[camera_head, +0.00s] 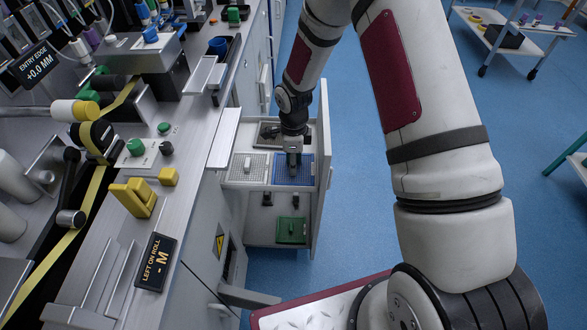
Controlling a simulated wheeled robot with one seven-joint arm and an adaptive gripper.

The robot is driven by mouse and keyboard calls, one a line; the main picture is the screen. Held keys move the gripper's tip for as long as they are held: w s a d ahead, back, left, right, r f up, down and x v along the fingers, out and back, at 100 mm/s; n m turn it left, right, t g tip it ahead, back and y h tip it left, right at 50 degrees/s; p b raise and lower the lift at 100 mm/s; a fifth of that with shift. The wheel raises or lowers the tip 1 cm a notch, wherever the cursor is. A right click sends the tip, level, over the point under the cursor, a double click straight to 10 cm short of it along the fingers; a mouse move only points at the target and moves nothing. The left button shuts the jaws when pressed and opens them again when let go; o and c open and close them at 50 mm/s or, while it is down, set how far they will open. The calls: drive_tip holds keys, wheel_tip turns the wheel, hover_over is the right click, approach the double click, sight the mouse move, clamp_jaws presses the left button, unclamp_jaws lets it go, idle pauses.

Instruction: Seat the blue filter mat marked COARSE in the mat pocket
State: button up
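A blue mat (304,174) lies in the right part of an open drawer-like unit (322,165) beside the machine. Any COARSE marking on it is too small to read. My gripper (293,169) points down over the middle of the blue mat and hides part of it. The fingers are small and dark, and I cannot tell whether they touch the mat or grip anything. I cannot pick out with certainty which recess is the mat pocket.
A light grey mat (239,174) with a pale knob lies left of the blue one. A green square piece (291,231) sits in the lower compartment. The machine counter (190,150) with yellow blocks (134,198) runs along the left. Blue floor (350,215) is clear right of the drawer.

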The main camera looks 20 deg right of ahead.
drive_tip(key=shift+r+p, duration=0.9)
drive_tip(key=shift+r, duration=0.9)
drive_tip(key=o, duration=0.6)
drive_tip(key=c, duration=0.6)
